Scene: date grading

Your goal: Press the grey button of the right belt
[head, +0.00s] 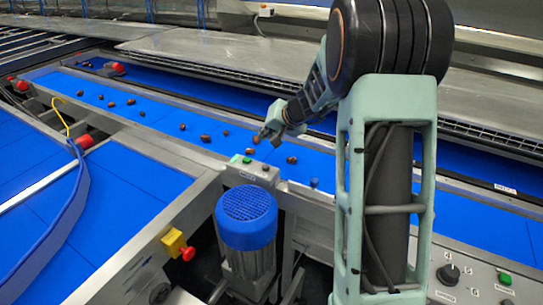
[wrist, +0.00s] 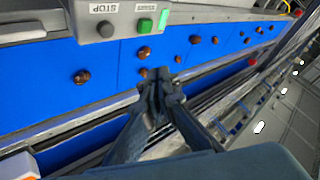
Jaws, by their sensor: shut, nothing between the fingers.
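A grey control box (head: 248,172) stands at the near edge of the long blue belt (head: 160,115). In the wrist view the box (wrist: 90,12) carries a grey button (wrist: 106,29) beside a STOP label and a green button (wrist: 145,26) beside a START label. My gripper (head: 266,138) is shut and empty, above the belt just beyond the box. In the wrist view my gripper (wrist: 158,78) points towards the belt, below the two buttons and apart from them. I cannot tell its exact height above the belt.
Several brown dates (head: 205,138) lie scattered on the belt. A blue-capped motor (head: 246,218) stands in front of the box. A yellow box with a red knob (head: 187,253) is at the lower left. A panel with a black knob (head: 448,274) and green button (head: 505,278) is at the lower right.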

